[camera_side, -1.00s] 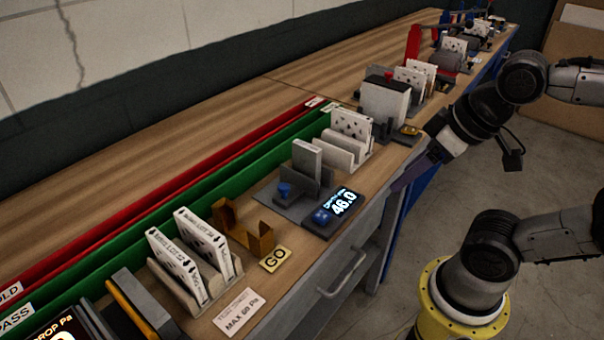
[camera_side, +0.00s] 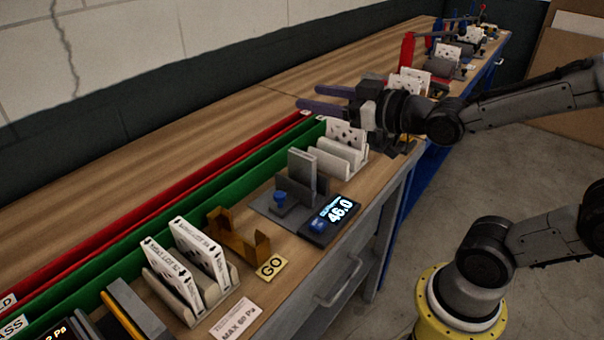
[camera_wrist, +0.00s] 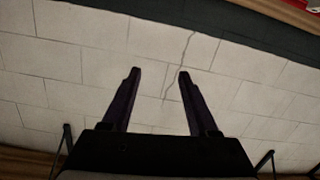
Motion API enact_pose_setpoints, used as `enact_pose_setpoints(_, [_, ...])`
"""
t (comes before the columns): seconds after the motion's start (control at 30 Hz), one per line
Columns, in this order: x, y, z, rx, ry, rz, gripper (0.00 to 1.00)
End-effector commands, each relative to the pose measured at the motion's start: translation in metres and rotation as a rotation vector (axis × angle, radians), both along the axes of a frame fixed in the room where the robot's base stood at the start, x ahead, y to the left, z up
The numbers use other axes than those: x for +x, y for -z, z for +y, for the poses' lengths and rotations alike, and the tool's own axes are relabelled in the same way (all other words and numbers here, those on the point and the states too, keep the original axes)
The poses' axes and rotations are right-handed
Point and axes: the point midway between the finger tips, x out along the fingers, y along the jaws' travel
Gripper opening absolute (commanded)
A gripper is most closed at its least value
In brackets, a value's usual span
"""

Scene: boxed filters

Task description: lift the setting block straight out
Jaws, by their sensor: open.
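A grey upright block (camera_side: 302,172), which I take to be the setting block, stands in a dark grey fixture (camera_side: 268,206) with a blue knob, beside a display (camera_side: 330,217) reading 46.0. My gripper (camera_side: 307,97) is open and empty, above the bench behind the block and higher than it, apart from it. Its fingers point left toward the wall. In the wrist view my gripper (camera_wrist: 158,75) shows both fingers apart with only the wall between them. The block is not in the wrist view.
A white rack (camera_side: 342,155) with a filter stands just behind the fixture, below my gripper. In front are a brown bracket (camera_side: 238,236), a GO tag (camera_side: 271,267) and a rack with boxed filters (camera_side: 200,250). Green (camera_side: 150,234) and red (camera_side: 150,210) channels run along the left.

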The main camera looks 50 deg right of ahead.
Motion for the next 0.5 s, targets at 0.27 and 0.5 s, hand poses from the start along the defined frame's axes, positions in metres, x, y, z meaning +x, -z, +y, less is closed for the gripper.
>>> enact_pose_setpoints(0.27, [0.021, 0.032, -0.002, 0.008, -0.052, -0.201, 0.60])
enact_pose_setpoints(0.5, [0.007, 0.098, -0.012, 0.078, -0.058, -0.262, 0.60])
